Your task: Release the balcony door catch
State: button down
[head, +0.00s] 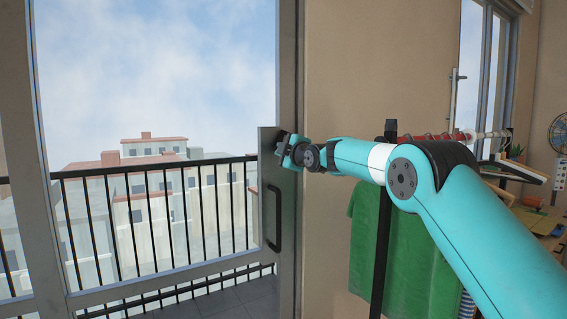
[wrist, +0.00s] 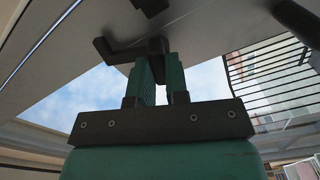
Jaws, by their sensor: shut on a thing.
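The balcony door (head: 150,284) is a grey-framed glass door on the left of the head view. Its edge post carries a long black pull handle (head: 274,218). My gripper (head: 288,150) is at the post, above the handle. In the wrist view, the green fingers of my gripper (wrist: 160,62) are shut on the black door catch (wrist: 118,49), whose lever sticks out to the left of the fingertips. In the head view my gripper hides the catch. I cannot tell whether the catch is engaged.
A black balcony railing (head: 160,172) shows through the glass, with buildings beyond. A beige wall (head: 345,80) stands right of the door. A green garment (head: 415,245) hangs from a rack below my arm. A cluttered table (head: 530,218) is at the far right.

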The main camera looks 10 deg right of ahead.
jog(key=shift+n+b, duration=1.1)
jog(key=shift+n, duration=0.8)
jog(key=c, duration=1.1)
grip_release()
jog(key=b+v, duration=0.7)
jog(key=v, duration=1)
jog(key=shift+s, duration=0.2)
